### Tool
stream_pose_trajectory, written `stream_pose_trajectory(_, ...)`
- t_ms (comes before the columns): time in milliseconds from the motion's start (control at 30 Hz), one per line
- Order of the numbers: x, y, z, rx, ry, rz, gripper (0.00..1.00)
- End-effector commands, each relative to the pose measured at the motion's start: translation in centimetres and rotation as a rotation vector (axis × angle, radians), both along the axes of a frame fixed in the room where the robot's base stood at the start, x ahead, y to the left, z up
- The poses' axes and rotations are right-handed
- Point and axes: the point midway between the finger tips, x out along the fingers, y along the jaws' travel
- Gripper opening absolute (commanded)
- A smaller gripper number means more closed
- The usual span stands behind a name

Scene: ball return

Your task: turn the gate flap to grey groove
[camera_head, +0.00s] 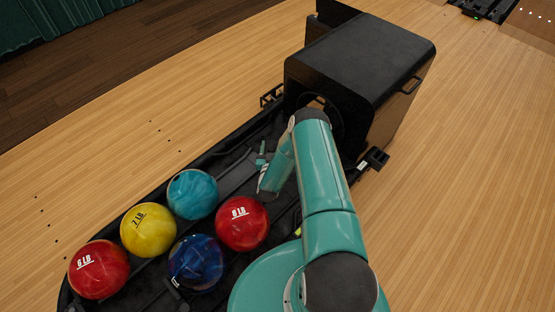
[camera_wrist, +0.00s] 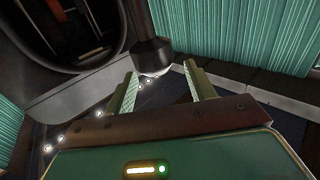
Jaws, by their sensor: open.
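The ball return has a black hood (camera_head: 365,55) with a round opening, and a long dark rack reaches toward the lower left. My gripper (camera_head: 262,150) is over the rack just in front of the hood, partly hidden by my arm. In the wrist view my gripper (camera_wrist: 162,82) is open, with one finger each side. A dark post (camera_wrist: 148,25) with a rounded, paler end (camera_wrist: 152,58) stands between and just beyond the fingertips; contact cannot be told. I cannot clearly make out the gate flap or the grey groove.
Balls rest in the rack's lower part: teal (camera_head: 193,194), yellow (camera_head: 148,229), blue (camera_head: 196,262) and red ones (camera_head: 242,222) (camera_head: 99,269). The round opening (camera_wrist: 65,30) is at the wrist view's upper left.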

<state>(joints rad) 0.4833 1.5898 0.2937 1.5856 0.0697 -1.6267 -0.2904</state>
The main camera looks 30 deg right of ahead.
Motion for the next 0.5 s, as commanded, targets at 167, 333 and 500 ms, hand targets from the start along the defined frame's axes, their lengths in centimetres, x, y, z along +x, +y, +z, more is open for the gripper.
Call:
stream_pose_trajectory(167,-2.3,0.8,2.9,0.001,0.002,0.002,0.55)
stream_pose_trajectory(333,-4.6,1.4,5.6,0.0,0.002,0.001,0.55)
stream_pose_trajectory(500,-8.0,2.5,7.1,0.0,0.004,0.002,0.55)
